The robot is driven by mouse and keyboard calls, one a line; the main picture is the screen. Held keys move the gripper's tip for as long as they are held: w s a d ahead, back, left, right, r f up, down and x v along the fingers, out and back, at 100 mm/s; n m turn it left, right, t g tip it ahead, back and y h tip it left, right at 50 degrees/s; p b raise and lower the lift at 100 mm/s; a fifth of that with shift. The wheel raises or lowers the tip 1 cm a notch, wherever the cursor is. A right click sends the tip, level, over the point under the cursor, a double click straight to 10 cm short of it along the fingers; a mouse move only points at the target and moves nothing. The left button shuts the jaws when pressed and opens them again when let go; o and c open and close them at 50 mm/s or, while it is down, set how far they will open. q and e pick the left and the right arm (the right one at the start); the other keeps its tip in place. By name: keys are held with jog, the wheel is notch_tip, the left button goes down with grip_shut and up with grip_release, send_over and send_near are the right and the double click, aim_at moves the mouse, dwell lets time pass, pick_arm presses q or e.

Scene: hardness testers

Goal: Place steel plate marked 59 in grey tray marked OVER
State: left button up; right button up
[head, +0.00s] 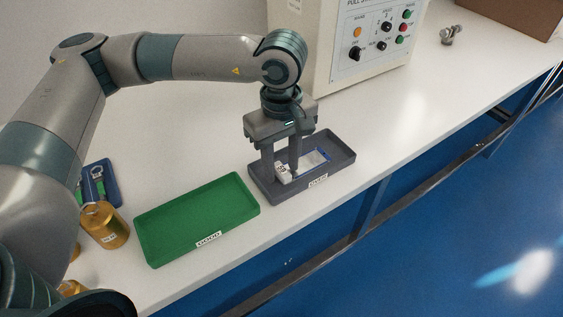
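The grey tray (342,165) stands on the white bench near its front edge, with a white label on its front wall. The label's word is too small to read surely. My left gripper (282,175) points down into the left part of this tray, its two fingers apart. A small pale piece with a dark mark, perhaps the steel plate (283,170), is between or just beside the fingertips. I cannot read its number or tell whether the fingers touch it. A pale, blue-edged flat piece (314,158) lies in the tray to the right of the fingers. My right gripper is not in view.
An empty green tray (195,215) labelled GOOD is left of the grey tray. Brass cylinders (105,226) and a blue holder (100,183) stand further left. A tester with knobs (365,45) stands behind the grey tray. The bench to the right is mostly clear.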

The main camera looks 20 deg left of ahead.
pick_arm(q)
jog(key=shift+r, duration=0.1)
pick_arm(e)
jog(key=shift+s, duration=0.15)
pick_arm(q)
jog(key=shift+r, duration=0.35)
notch_tip(320, 180, up, 11)
jog(key=shift+r, duration=0.2)
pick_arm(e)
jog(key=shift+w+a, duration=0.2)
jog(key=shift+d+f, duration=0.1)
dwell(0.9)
pick_arm(q)
jog(key=shift+o, duration=0.3)
dwell(1.1)
